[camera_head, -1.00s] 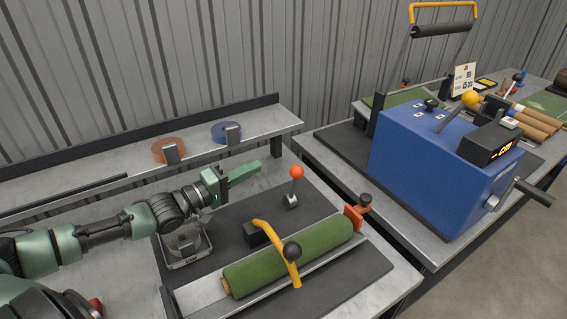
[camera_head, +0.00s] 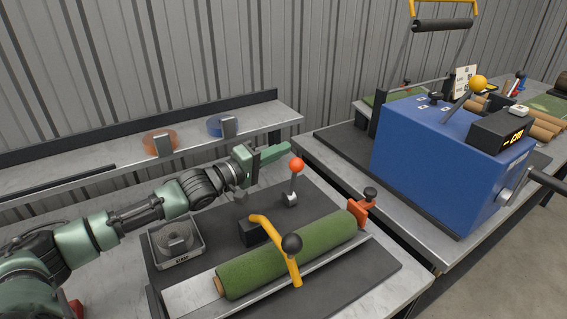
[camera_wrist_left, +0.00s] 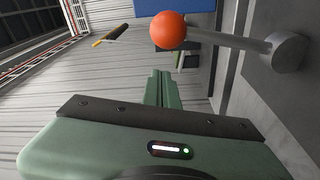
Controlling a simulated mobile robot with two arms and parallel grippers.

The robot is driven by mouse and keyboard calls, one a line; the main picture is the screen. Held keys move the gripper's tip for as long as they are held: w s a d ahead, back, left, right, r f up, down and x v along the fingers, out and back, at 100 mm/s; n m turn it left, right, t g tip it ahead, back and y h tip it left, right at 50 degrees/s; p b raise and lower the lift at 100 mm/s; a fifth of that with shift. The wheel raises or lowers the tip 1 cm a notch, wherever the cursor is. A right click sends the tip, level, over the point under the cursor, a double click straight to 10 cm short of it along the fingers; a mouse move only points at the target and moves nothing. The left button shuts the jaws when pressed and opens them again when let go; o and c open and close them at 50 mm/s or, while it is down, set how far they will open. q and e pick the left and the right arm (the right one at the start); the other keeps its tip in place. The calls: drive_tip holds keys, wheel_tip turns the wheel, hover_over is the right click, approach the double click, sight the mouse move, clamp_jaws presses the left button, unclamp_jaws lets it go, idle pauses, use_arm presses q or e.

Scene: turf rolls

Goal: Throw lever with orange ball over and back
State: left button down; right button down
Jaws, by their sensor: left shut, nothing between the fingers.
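The lever's orange ball (camera_head: 296,165) tops a short metal stem that rises from a grey base (camera_head: 290,199) on the dark mat, behind the turf roll. The stem stands nearly upright. My left gripper (camera_head: 281,150) is shut and empty, its green fingers just left of and behind the ball in the head view. A gap between fingers and ball cannot be judged surely. In the left wrist view, the orange ball (camera_wrist_left: 168,30) shows beyond the fingertips (camera_wrist_left: 160,78), with its stem running right to the round base (camera_wrist_left: 287,52). My right gripper is not in view.
A scrap tray (camera_head: 176,240) sits below my left arm. Tape rolls (camera_head: 160,143) stand on the back shelf. A blue machine (camera_head: 430,165) stands on the right bench.

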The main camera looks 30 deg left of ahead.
sight(296, 170)
use_arm(q)
drive_tip(key=shift+s+d+f+b, duration=0.2)
drive_tip(key=shift+s+d+b, duration=0.2)
drive_tip(key=shift+s+d, duration=0.15)
drive_tip(key=shift+s+d+f+b, duration=0.2)
drive_tip(key=shift+s+d+b, duration=0.15)
drive_tip(key=shift+s+d, duration=0.2)
drive_tip(key=s+d+m+p, duration=0.2)
drive_tip(key=d+m, duration=0.1)
drive_tip(key=shift+d+f+p, duration=0.15)
drive_tip(key=shift+d+p, duration=0.05)
drive_tip(key=shift+p, duration=0.2)
drive_tip(key=shift+s+d+f+m+h, duration=0.2)
drive_tip(key=shift+d+m+h, duration=0.1)
drive_tip(key=shift+m, duration=0.2)
